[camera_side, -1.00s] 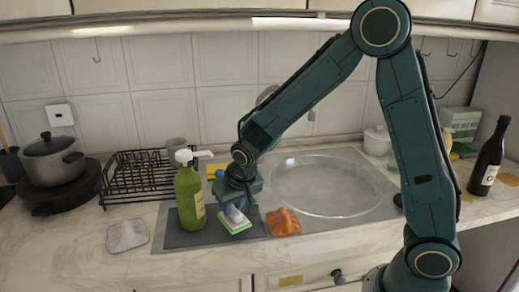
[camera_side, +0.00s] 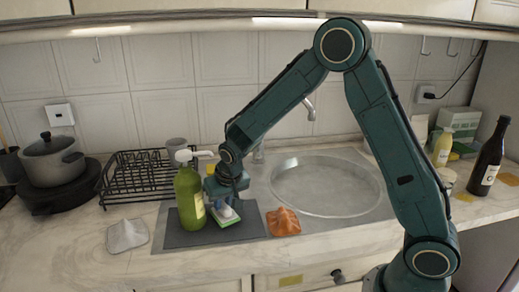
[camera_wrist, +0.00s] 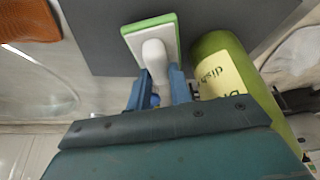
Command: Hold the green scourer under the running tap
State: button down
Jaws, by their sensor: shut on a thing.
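The green scourer (camera_side: 229,220) is a pad with a green edge, a white top and a white knob; it is at or just above the dark mat, right of the green bottle. My gripper (camera_side: 224,208) is above it. In the wrist view the blue fingers of my gripper (camera_wrist: 160,88) are shut on the white knob of the scourer (camera_wrist: 141,38). I cannot tell whether the pad touches the mat. The grey tap (camera_side: 309,106) stands behind the round sink (camera_side: 284,192), to the right of my gripper. I cannot make out running water.
The green pump bottle (camera_side: 188,200) stands close left of my gripper. An orange cloth (camera_side: 283,222) lies between the dark mat (camera_side: 185,240) and the sink. A grey cloth (camera_side: 127,236) lies at left. A black dish rack (camera_side: 140,180) stands behind. The sink looks empty.

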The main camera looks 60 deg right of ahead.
jog(key=shift+f, duration=0.55)
jog(key=shift+f, duration=0.15)
jog(key=c, duration=1.3)
grip_release()
jog(key=shift+o, duration=0.2)
jog(key=v, duration=1.2)
